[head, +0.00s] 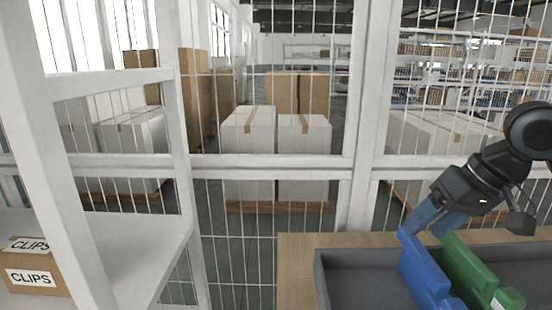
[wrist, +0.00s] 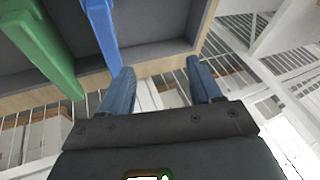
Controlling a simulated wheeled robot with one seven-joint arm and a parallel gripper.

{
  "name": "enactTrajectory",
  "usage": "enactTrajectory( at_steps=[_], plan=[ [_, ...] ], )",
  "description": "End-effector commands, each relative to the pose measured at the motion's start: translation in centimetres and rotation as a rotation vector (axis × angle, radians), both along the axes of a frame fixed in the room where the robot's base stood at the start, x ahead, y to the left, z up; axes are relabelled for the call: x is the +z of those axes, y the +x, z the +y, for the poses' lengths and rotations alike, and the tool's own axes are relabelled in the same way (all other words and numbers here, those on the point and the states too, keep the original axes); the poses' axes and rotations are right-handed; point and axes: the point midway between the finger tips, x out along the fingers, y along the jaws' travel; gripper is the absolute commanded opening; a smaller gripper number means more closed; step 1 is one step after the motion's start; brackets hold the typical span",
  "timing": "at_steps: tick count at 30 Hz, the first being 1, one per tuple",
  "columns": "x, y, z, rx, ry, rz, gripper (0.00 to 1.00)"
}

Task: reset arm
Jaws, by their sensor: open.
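My gripper (head: 430,218) is at the right of the head view, above the far edge of a grey tray. In the wrist view my gripper (wrist: 160,70) has its two blue fingers spread apart with nothing between them. A blue part (head: 424,268) and a green part (head: 468,268) stand side by side in the tray, just below the fingers. The blue part (wrist: 101,30) and green part (wrist: 42,45) also show in the wrist view, the blue one nearer the fingers. Whether a fingertip touches the blue part is unclear.
The grey tray (head: 333,285) rests on a wooden tabletop (head: 296,250). A white wire-mesh fence (head: 270,162) stands behind the table. A white shelf (head: 135,240) at the left holds a cardboard box labelled CLIPS (head: 36,282). Boxes on pallets lie beyond the fence.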

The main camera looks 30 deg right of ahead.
Motion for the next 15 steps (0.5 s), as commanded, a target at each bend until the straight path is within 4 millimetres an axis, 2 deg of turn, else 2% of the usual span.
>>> enactTrajectory(
  at_steps=[1,6,9,15],
  plan=[
    [0.5,2.2,2.2,0.03,0.041,-0.086,0.64],
    [3.0,7.9,8.1,0.087,0.157,-0.361,0.64],
    [4.5,10.2,11.1,0.097,0.228,-0.506,0.64],
    [6.8,13.1,16.1,0.066,0.363,-0.755,0.64]
  ],
)
